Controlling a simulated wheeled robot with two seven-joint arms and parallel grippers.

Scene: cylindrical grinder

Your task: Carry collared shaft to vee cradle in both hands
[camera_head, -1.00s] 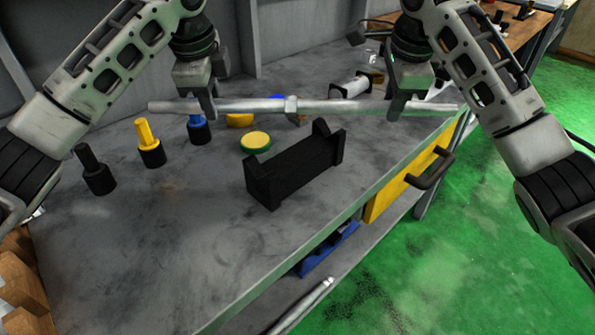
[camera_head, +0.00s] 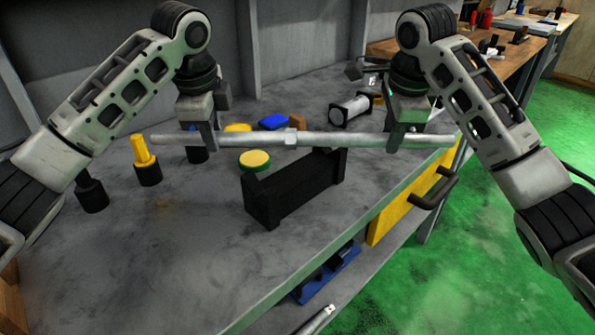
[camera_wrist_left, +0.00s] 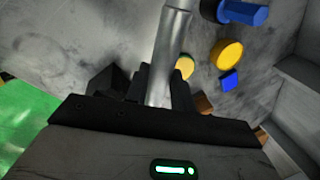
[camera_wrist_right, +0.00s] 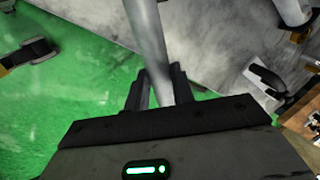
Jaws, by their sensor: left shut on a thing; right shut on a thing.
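The collared shaft (camera_head: 340,140) is a long silver bar, held level, with a collar (camera_head: 291,137) near its middle. My left gripper (camera_head: 207,142) is shut on it left of the collar; my right gripper (camera_head: 397,142) is shut on it right of the collar. The shaft also shows between the fingers in the left wrist view (camera_wrist_left: 170,50) and the right wrist view (camera_wrist_right: 148,40). The black vee cradle (camera_head: 290,192) stands on the bench, angled to the shaft. In the head view the shaft passes just above the cradle's far end, apart from it.
A yellow-green round pad (camera_head: 255,161) lies behind the cradle. Yellow-topped (camera_head: 144,155) and black (camera_head: 91,192) pegs stand at left. A white cylinder (camera_head: 350,110) lies at the back. The bench (camera_head: 190,260) is clear in front, with its edge and a yellow panel (camera_head: 400,210) at right.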

